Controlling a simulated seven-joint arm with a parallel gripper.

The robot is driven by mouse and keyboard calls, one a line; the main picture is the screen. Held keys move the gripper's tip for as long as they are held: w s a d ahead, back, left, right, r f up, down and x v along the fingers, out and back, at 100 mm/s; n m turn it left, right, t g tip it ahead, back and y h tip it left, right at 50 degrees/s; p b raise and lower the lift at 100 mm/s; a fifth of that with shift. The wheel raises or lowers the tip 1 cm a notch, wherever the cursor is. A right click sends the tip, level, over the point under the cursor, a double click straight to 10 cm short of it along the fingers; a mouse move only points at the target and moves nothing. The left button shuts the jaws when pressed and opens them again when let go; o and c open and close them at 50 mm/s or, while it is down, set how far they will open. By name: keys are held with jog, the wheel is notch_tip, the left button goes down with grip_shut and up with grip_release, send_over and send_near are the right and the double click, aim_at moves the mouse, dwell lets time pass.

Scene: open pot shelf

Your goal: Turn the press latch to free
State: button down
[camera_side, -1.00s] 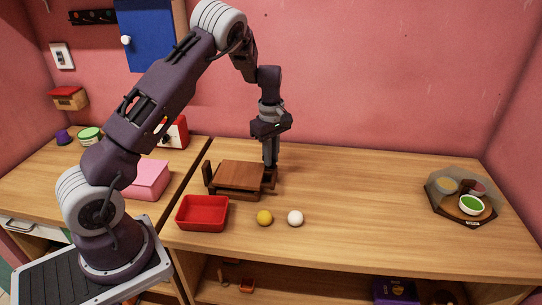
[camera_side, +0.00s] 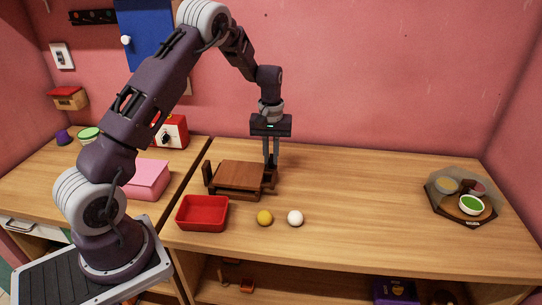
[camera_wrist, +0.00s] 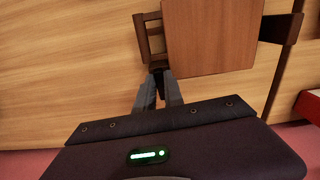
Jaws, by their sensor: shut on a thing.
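The wooden press (camera_side: 240,175) stands on the counter, a brown board on a low frame, and it fills the top of the wrist view (camera_wrist: 212,35). My gripper (camera_side: 271,162) points straight down at the press's right end. In the wrist view its two fingers (camera_wrist: 159,92) come close together at a small dark piece (camera_wrist: 158,72) beside the board's corner, which looks like the latch. The fingers are shut on it and hide most of it, so I cannot tell how far it is turned.
A red tray (camera_side: 202,213) stands in front of the press. A yellow ball (camera_side: 264,218) and a white ball (camera_side: 295,218) lie to its right. A dark tray with small bowls (camera_side: 461,215) is far right. The counter between is clear.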

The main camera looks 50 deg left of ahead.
aim_at(271, 160)
jog(key=shift+m, duration=0.5)
jog(key=c, duration=1.4)
grip_release()
jog(key=shift+c, duration=0.2)
notch_tip(271, 160, up, 7)
jog(key=shift+r, duration=0.1)
jog(key=shift+r, duration=0.1)
